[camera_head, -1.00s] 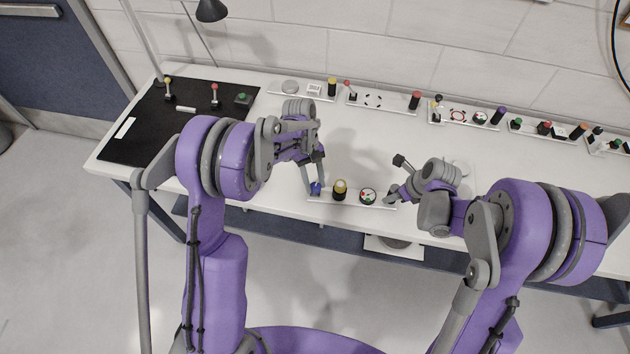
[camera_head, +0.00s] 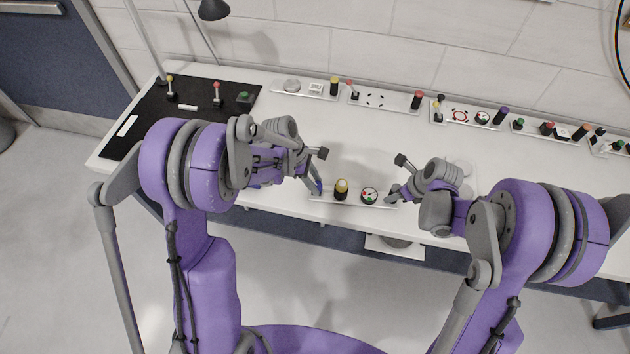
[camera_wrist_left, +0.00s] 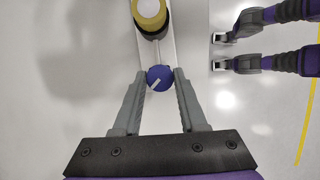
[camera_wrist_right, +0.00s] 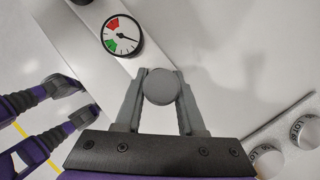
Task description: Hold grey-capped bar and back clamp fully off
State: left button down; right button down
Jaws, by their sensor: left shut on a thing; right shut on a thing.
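The bar (camera_head: 356,203) is a narrow pale strip near the table's front edge. It carries a yellow-topped black button (camera_head: 341,189) and a round gauge (camera_head: 369,195). My left gripper (camera_head: 318,188) is shut on the blue knob (camera_wrist_left: 160,78) at the bar's left end; a white mark shows on the knob. My right gripper (camera_head: 391,199) is shut on the round grey cap (camera_wrist_right: 159,87) at the bar's right end. The gauge also shows in the right wrist view (camera_wrist_right: 122,37), with red and green sectors. The bar's underside is hidden.
A black mat (camera_head: 150,125) with small levers lies at the left. Several strips with buttons and dials, such as one strip (camera_head: 305,91), line the back. Pale round dials (camera_wrist_right: 267,158) lie near my right gripper. The table middle is clear.

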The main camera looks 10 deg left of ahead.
pick_arm(q)
jog(key=n+t, duration=0.1)
jog(key=n, duration=0.2)
jog(key=n+t, duration=0.1)
jog(key=n, duration=0.1)
jog(key=shift+s+n+y, duration=0.15)
jog(key=shift+n+y, duration=0.15)
jog(key=shift+n, duration=0.1)
dwell(0.4)
jog(key=shift+c, duration=2.2)
grip_release()
jog(key=v, duration=1.2)
jog(key=shift+s, duration=0.2)
jog(key=shift+d, duration=0.1)
